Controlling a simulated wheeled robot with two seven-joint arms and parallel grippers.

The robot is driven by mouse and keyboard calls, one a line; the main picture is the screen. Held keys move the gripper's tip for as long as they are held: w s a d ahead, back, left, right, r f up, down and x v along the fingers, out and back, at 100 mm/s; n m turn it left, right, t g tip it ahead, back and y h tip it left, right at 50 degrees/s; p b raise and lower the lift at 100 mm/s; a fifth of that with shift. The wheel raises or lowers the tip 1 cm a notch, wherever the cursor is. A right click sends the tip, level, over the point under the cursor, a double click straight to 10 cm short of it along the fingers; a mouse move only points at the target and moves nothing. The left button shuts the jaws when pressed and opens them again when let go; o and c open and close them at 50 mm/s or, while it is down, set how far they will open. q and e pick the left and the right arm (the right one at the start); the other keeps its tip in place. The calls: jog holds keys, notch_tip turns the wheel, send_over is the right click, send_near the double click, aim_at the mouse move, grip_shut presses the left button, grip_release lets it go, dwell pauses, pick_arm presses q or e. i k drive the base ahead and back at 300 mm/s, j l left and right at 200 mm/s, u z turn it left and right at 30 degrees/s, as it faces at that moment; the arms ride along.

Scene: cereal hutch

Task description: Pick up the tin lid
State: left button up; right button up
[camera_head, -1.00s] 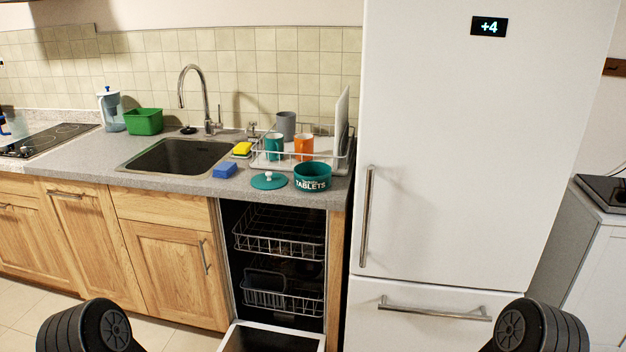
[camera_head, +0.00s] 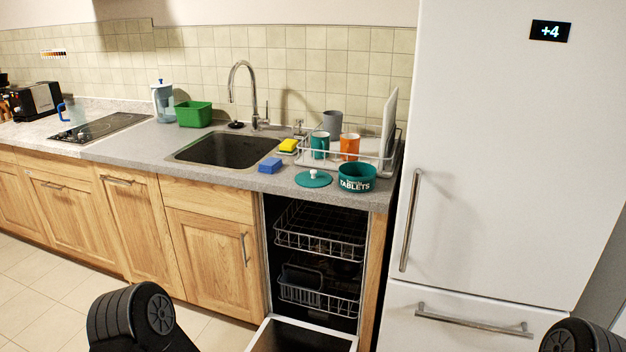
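The tin lid (camera_head: 313,179) is a round teal disc with a pale knob. It lies flat on the grey counter, to the right of the sink and near the front edge. The open teal tin (camera_head: 357,178), marked "TABLETS", stands just to its right. Dark rounded parts of my arms show at the bottom left and the bottom right corner, well below and apart from the lid. Neither gripper's fingers can be seen.
The dishwasher (camera_head: 316,245) below the lid is open, its door (camera_head: 301,338) lowered. A blue sponge (camera_head: 270,165) lies left of the lid. A dish rack (camera_head: 387,165) with cups stands behind the tin. The fridge (camera_head: 480,150) rises at right.

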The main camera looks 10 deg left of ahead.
aim_at(312, 179)
jog(key=i+l+u, duration=0.1)
jog(key=u, duration=1.2)
jog(key=l+u, duration=0.35)
jog(key=l, duration=0.15)
jog(key=l+u, duration=0.35)
jog(key=k+l+u, duration=0.15)
jog(key=l+u, duration=0.25)
jog(key=l, duration=0.15)
jog(key=k+l, duration=0.1)
jog(key=l, duration=0.2)
jog(key=k+l, duration=0.1)
jog(key=l, duration=0.25)
jog(key=k+l, duration=0.1)
jog(key=l, duration=0.2)
